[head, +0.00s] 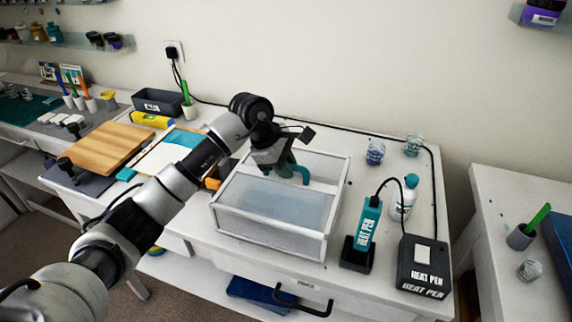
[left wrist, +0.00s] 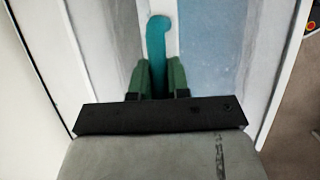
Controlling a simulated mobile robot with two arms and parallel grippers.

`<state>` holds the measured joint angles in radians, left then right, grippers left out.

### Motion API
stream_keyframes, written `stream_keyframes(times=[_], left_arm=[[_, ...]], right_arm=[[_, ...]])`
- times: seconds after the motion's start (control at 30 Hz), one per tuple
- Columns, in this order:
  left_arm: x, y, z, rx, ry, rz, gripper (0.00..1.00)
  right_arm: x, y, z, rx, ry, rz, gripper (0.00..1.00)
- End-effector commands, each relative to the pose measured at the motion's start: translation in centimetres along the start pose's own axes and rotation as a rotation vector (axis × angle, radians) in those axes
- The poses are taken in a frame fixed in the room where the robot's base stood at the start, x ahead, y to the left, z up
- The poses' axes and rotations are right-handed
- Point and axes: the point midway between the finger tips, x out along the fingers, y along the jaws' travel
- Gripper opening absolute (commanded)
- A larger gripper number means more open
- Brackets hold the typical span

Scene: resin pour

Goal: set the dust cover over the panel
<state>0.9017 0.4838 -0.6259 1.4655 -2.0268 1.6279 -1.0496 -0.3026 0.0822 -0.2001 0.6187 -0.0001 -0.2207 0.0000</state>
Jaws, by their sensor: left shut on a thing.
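The dust cover (head: 265,238) is a box with a white frame, pale see-through sides and a teal handle (head: 303,172), at the middle of the white table. My left gripper (head: 279,170) is over its top and shut on the handle. The left wrist view shows the green fingers (left wrist: 164,78) on either side of the teal handle (left wrist: 159,38). The cover looks level; I cannot tell whether it rests on the table. A white board with a teal patch (head: 184,139), possibly the panel, lies left of the cover, partly behind my arm. My right gripper is out of view.
Close right of the cover stand a teal heat pen (head: 366,222) in its black holder, a bottle (head: 404,200) and a black heat pen box (head: 424,262) with a cable. Jars (head: 375,152) stand behind. A wooden board (head: 108,147) and a dark bin (head: 160,102) are at left.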

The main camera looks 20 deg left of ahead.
Motion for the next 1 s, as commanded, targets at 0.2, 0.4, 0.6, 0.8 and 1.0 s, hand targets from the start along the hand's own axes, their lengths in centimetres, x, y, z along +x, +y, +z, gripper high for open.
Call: stream_keyframes(times=[0.2, 0.4, 0.6, 0.8, 1.0], left_arm=[[0.05, 0.02, -0.02, 0.000, -0.001, 0.002, 0.00], [0.07, 0.02, -0.04, 0.000, 0.000, 0.002, 0.00], [0.36, -0.05, -0.17, 0.001, 0.000, 0.002, 0.00], [0.37, -0.05, -0.16, 0.001, 0.000, 0.002, 0.36], [0.41, -0.07, -0.18, 0.000, 0.000, 0.001, 0.46]], right_arm=[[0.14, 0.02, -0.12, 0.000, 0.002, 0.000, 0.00], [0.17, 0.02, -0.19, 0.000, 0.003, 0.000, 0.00], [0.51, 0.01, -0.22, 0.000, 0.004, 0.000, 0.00], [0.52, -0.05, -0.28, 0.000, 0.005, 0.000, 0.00], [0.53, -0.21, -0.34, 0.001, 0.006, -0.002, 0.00]])
